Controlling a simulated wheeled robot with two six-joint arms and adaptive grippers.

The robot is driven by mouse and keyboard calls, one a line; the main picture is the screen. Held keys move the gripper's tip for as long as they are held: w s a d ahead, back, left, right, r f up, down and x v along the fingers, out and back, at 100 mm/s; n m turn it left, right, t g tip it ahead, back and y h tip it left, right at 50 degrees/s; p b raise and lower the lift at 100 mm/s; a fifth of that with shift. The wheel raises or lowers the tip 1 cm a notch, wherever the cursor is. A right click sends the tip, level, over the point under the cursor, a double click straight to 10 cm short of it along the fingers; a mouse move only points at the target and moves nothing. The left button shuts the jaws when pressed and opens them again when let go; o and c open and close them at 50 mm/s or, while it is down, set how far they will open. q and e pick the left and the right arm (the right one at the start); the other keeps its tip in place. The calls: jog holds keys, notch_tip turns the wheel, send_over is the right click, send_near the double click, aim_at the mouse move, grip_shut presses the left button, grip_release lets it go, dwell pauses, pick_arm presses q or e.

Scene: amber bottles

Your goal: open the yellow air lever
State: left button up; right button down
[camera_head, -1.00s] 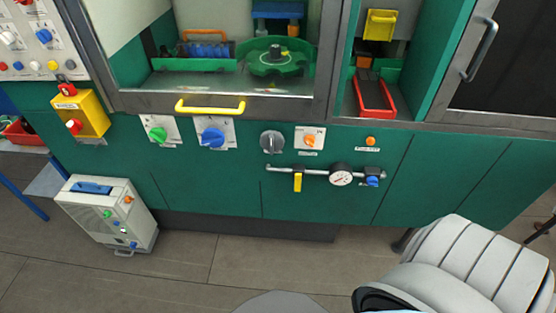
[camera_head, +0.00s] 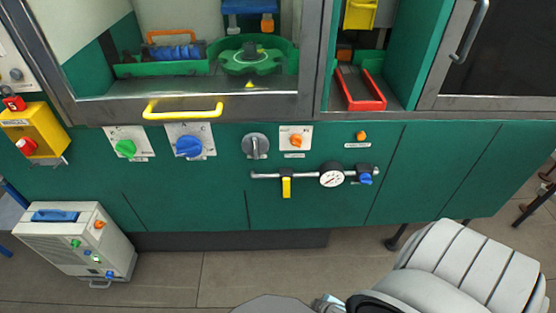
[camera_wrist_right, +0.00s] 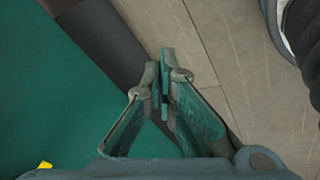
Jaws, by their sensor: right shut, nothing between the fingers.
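The yellow air lever (camera_head: 286,187) hangs straight down from a grey horizontal pipe (camera_head: 310,174) on the front of the green machine. A round white gauge (camera_head: 332,175) sits to its right on the same pipe. My right arm is at the lower right in the head view, and its gripper is not visible there. In the right wrist view my right gripper (camera_wrist_right: 165,75) is shut with nothing in it, above the floor beside the green panel. A small yellow piece (camera_wrist_right: 46,165) shows at the lower left edge there. My left gripper is not in view.
A blue knob (camera_head: 365,179) ends the pipe on the right. Other knobs and a yellow handle (camera_head: 183,109) are above. A white box unit (camera_head: 75,245) stands on the floor at the left. The green panel (camera_head: 430,170) right of the pipe is bare.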

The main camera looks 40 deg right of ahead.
aim_at(286, 188)
jog(key=w+d+f+n+t+h+b, duration=0.1)
jog(key=w+d+f+n+t+b, duration=0.2)
jog(key=w+b, duration=0.55)
pick_arm(q)
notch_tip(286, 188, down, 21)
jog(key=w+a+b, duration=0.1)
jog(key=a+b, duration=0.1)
jog(key=b, duration=0.6)
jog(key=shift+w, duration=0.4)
pick_arm(e)
jog(key=w+d+r+n+t+h, duration=0.1)
jog(key=w+r+n+t, duration=0.6)
jog(key=w+r, duration=1)
jog(key=w+t+h, duration=0.1)
jog(key=t, duration=0.1)
jog(key=shift+w+t, duration=0.15)
jog(key=shift+t, duration=0.15)
jog(key=shift+w+r, duration=0.1)
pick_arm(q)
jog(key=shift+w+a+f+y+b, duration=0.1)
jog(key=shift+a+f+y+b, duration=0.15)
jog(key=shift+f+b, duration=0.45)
pick_arm(e)
jog(key=w+d, duration=0.6)
jog(key=shift+w+d, duration=0.15)
jog(key=shift+w, duration=0.25)
